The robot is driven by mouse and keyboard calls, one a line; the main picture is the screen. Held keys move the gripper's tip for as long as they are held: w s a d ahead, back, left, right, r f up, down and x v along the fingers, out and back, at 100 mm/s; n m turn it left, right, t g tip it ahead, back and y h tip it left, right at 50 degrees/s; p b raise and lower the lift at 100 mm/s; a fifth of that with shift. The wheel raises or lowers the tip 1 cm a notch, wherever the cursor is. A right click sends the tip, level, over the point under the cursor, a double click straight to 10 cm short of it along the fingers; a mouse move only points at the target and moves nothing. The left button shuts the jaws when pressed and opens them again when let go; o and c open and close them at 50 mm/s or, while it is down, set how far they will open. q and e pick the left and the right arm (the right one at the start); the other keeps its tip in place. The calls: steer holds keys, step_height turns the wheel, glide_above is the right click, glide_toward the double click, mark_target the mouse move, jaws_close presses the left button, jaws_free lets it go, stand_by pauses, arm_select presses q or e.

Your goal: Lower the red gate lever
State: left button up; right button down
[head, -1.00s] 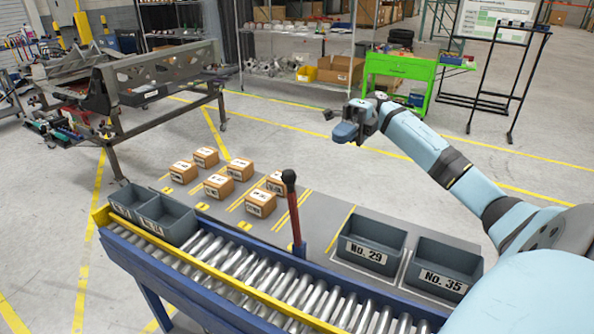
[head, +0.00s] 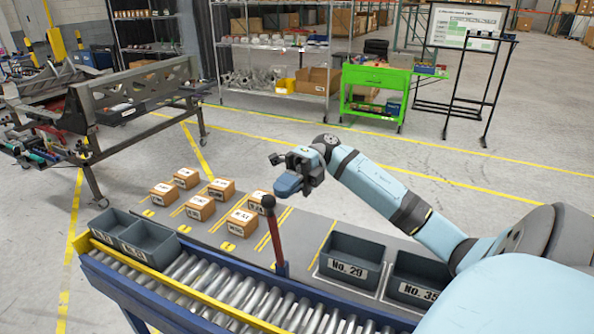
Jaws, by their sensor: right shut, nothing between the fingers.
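The red gate lever (head: 275,240) stands upright at the inner edge of the roller conveyor, with a dark knob on top. My right gripper (head: 280,173) is in the air above and slightly right of the knob, apart from the lever as far as the picture shows. Its fingers are shut with nothing between them. My left gripper is out of view.
The roller conveyor (head: 225,292) runs along the front with blue and yellow rails. Two grey bins (head: 135,234) sit at its left end. Bins No. 29 (head: 350,262) and No. 35 (head: 415,283) stand right of the lever. Several small boxes (head: 201,207) lie on the grey table.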

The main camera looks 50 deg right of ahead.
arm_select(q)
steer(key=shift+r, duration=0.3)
arm_select(e)
steer(key=shift+a+f, duration=0.1)
steer(key=shift+a, duration=0.35)
steer(key=shift+a, duration=0.1)
